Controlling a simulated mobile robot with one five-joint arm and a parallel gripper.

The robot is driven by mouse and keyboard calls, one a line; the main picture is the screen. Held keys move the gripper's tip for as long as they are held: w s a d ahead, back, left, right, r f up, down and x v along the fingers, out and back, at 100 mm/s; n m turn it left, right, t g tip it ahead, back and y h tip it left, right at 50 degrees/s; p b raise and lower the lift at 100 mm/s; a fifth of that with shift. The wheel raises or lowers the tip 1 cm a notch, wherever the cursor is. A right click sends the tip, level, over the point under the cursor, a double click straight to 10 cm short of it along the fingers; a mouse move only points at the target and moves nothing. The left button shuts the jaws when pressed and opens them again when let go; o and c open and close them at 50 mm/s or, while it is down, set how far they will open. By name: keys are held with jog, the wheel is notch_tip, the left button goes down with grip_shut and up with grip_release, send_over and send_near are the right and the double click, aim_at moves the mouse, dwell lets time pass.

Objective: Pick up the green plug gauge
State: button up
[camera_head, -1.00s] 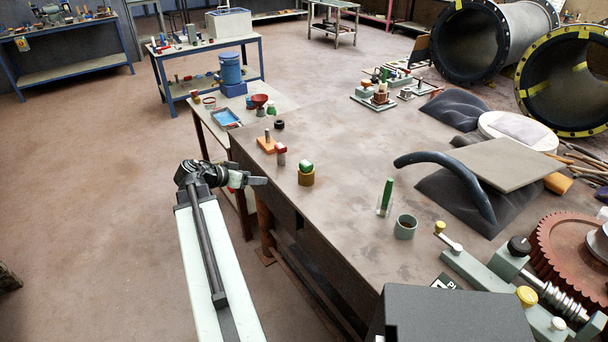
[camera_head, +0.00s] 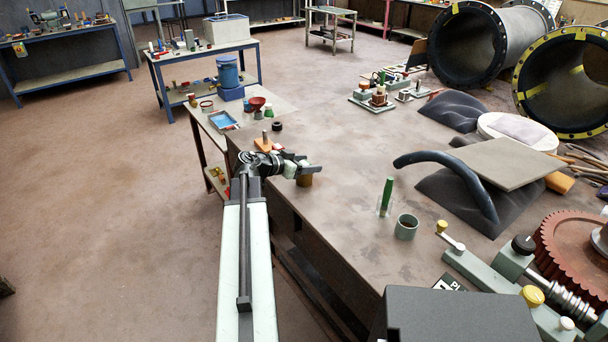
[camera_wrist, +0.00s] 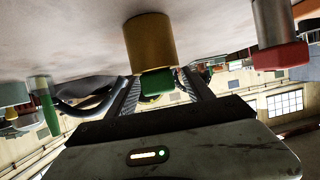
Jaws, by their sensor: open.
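A short green plug (camera_wrist: 157,81), which looks like the plug gauge, sits in the end of a yellow-brown cylinder (camera_wrist: 150,42) in the upside-down wrist view. In the head view the cylinder (camera_head: 305,181) stands on the bench and my gripper hides the plug. My gripper (camera_head: 309,165) is open over it. In the wrist view the plug shows between the two fingers of my gripper (camera_wrist: 161,88); contact cannot be told. A taller green rod (camera_head: 387,192) stands upright in a clear holder farther right; it also shows in the wrist view (camera_wrist: 50,120).
A red-capped grey cylinder (camera_wrist: 279,50) stands close beside the yellow-brown one. A grey-green cup (camera_head: 406,227) is near the green rod. A dark curved hose (camera_head: 450,173) lies farther right.

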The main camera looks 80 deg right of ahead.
jog(key=shift+x, duration=0.95)
grip_shut()
notch_tip(320, 180, up, 10)
jog(key=p, duration=1)
